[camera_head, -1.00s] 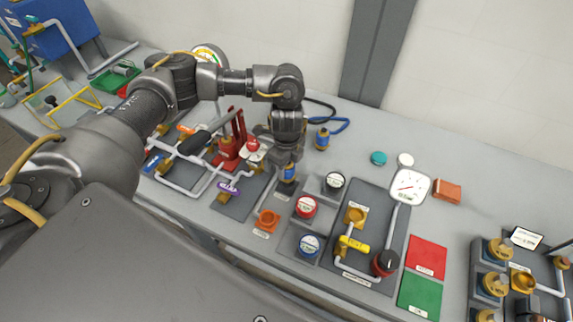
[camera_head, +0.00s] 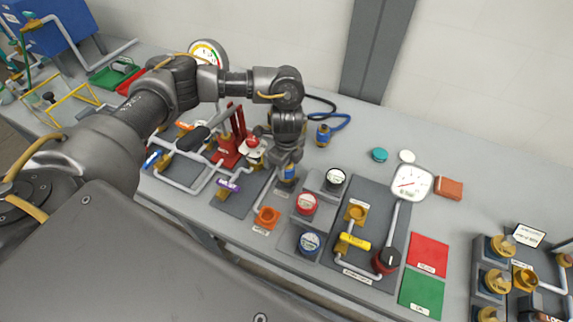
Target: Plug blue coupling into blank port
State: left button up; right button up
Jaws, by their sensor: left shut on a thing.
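My left gripper (camera_head: 289,160) points down over the bench and is shut on a blue coupling (camera_head: 289,173), whose dark lower end is close above or on the grey plate; I cannot tell whether it touches. A second blue-banded coupling (camera_head: 323,136) stands behind and to the right, joined to a blue hose (camera_head: 340,122). A grey block in front and to the right carries a black-and-white round cap (camera_head: 335,179), a red one (camera_head: 306,204) and a blue one (camera_head: 310,243). I cannot tell which port is the blank one; its label is not readable. My right gripper is not in view.
An orange ring (camera_head: 267,217) sits in front of the gripper. Red levers (camera_head: 228,150) and a purple tag (camera_head: 228,184) are to its left. A yellow-handled valve panel (camera_head: 377,226) and a gauge (camera_head: 412,183) are to the right.

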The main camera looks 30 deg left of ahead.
pick_arm(q)
jog(key=shift+f+b, duration=0.35)
jog(key=shift+f, duration=0.4)
jog(key=o, duration=1.2)
notch_tip(320, 180, up, 11)
jog(key=shift+f, duration=0.1)
jog(key=shift+s+a, duration=0.1)
